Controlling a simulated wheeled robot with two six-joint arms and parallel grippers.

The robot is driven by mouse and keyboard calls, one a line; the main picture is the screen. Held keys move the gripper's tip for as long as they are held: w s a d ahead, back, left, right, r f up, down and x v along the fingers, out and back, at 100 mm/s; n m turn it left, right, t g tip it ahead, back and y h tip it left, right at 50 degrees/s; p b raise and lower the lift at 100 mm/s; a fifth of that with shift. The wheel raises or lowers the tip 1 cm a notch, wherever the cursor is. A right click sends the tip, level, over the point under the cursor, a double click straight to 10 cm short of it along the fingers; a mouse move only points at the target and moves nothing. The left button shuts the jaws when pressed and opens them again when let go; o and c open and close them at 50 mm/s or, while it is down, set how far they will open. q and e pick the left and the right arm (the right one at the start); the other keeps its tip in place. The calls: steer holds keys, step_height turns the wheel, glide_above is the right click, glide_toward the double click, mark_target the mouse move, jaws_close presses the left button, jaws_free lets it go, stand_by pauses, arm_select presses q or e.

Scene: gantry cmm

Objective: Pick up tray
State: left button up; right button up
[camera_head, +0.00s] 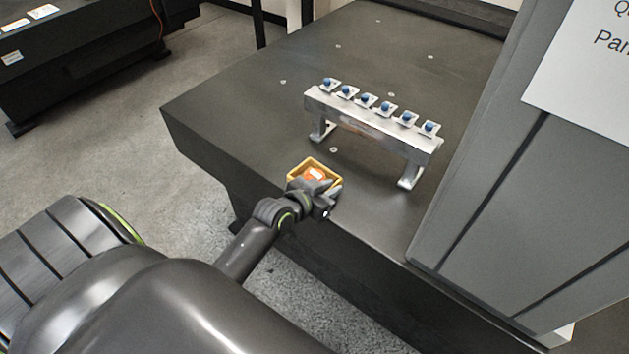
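A small yellow tray (298,173) with an orange and white item (316,174) in it sits at the near edge of the dark granite table (240,110). My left gripper (326,195) is at the tray's near right side, overlapping it in the picture. The fingers are small and partly hidden against the tray, so I cannot tell whether they are open or shut on its rim. My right gripper is not in view.
A silver metal rack (370,125) with several blue-topped pieces along its top stands on the table behind the tray. A tall grey machine column (520,190) with a white sign blocks the right side. The table's left part is clear.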

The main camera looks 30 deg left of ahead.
arm_select(q)
steer(key=shift+w+f, duration=0.15)
steer(key=shift+w, duration=0.3)
jaws_close()
